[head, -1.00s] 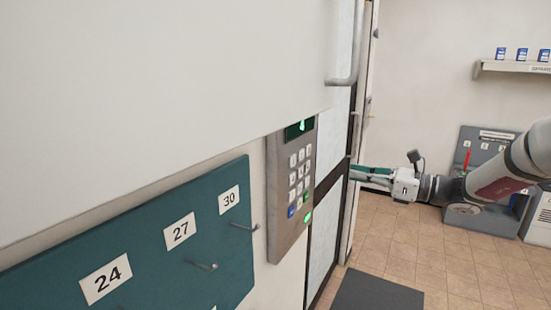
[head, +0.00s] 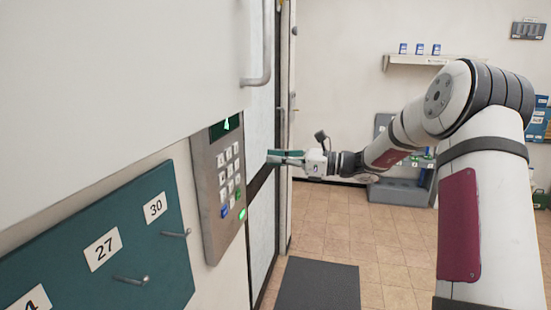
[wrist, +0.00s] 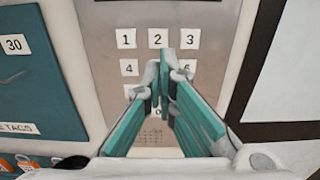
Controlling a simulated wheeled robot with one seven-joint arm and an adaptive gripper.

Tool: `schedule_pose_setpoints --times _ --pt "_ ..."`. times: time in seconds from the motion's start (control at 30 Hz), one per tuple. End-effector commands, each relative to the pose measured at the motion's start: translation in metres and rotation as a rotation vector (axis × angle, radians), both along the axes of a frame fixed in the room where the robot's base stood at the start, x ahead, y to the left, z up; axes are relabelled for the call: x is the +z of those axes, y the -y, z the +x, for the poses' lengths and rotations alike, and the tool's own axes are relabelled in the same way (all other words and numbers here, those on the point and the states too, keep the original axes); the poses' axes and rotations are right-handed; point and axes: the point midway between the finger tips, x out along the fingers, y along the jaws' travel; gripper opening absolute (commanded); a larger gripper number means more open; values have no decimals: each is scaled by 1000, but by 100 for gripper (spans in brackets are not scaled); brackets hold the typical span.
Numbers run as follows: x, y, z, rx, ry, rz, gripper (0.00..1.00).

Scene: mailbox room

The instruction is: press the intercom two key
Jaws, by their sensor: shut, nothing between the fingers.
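The intercom (head: 211,235) is a grey metal panel on the wall at the left of the head view, with a lit green display (head: 225,127) and white number keys. In the wrist view the intercom (wrist: 205,15) fills the upper middle.
A teal board (head: 130,250) with numbered labels and hooks hangs left of the intercom. A door handle (head: 266,50) is above and to the right. A dark mat (head: 318,287) lies on the tiled floor. A shelf (head: 420,60) is on the far wall.

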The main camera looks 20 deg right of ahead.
Motion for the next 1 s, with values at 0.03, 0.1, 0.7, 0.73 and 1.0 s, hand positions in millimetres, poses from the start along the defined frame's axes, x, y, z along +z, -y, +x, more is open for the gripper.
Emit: schedule_pose_setpoints --times 0.03,0.1,0.7,0.73,1.0 --pt "1 -10 5 4 0 0 0" --pt "1 -21 14 3 1 -1 0" --pt "0 -85 62 -1 0 0 0" --pt "0 -85 62 -1 1 -1 0" --pt "0 -86 63 -1 1 -1 0"
